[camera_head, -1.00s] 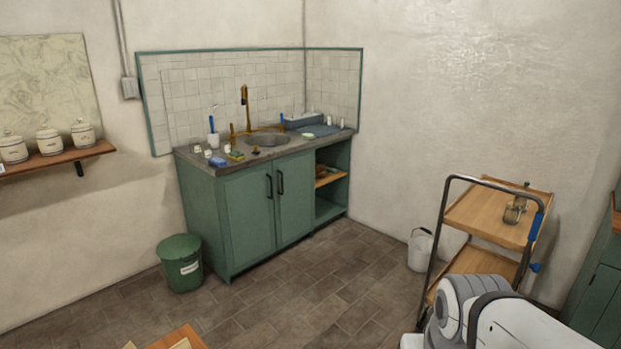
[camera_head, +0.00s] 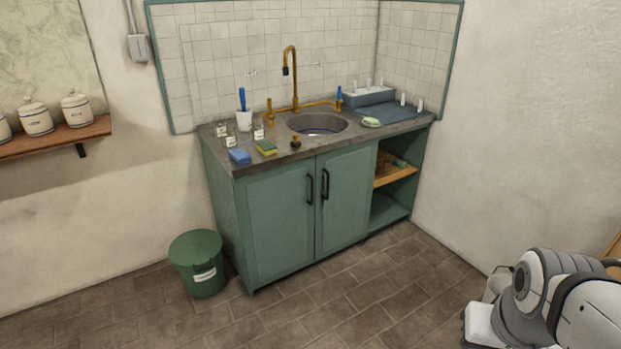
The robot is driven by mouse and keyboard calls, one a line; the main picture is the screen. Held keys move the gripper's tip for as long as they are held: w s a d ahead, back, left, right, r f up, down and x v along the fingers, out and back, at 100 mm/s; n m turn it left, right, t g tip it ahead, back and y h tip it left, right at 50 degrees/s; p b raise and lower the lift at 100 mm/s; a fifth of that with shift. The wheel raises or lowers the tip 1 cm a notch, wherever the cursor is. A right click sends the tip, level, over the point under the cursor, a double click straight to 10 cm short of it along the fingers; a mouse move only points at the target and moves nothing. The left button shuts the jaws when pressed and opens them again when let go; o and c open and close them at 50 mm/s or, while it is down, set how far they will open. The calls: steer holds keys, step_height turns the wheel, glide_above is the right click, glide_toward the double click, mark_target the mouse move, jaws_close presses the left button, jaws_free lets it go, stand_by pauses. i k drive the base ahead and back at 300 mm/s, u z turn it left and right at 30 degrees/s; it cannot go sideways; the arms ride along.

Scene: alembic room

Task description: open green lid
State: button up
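A green bin with a white label stands on the floor at the lower left, left of the sink cabinet. Its round green lid (camera_head: 195,245) lies flat and closed on top of the bin body (camera_head: 206,280). Part of my white and grey arm shows at the lower right, well away from the bin. My gripper is outside the picture, so its state does not show.
The green sink cabinet (camera_head: 283,215) stands just right of the bin, with its doors shut. A wall shelf (camera_head: 50,140) with white jars is at the left. The tiled floor (camera_head: 330,300) in front of bin and cabinet is clear.

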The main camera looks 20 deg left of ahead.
mark_target(194, 248)
steer(key=i, duration=0.6)
steer(key=u, duration=2.65)
steer(key=i, duration=2.95)
steer(key=z, duration=1.1)
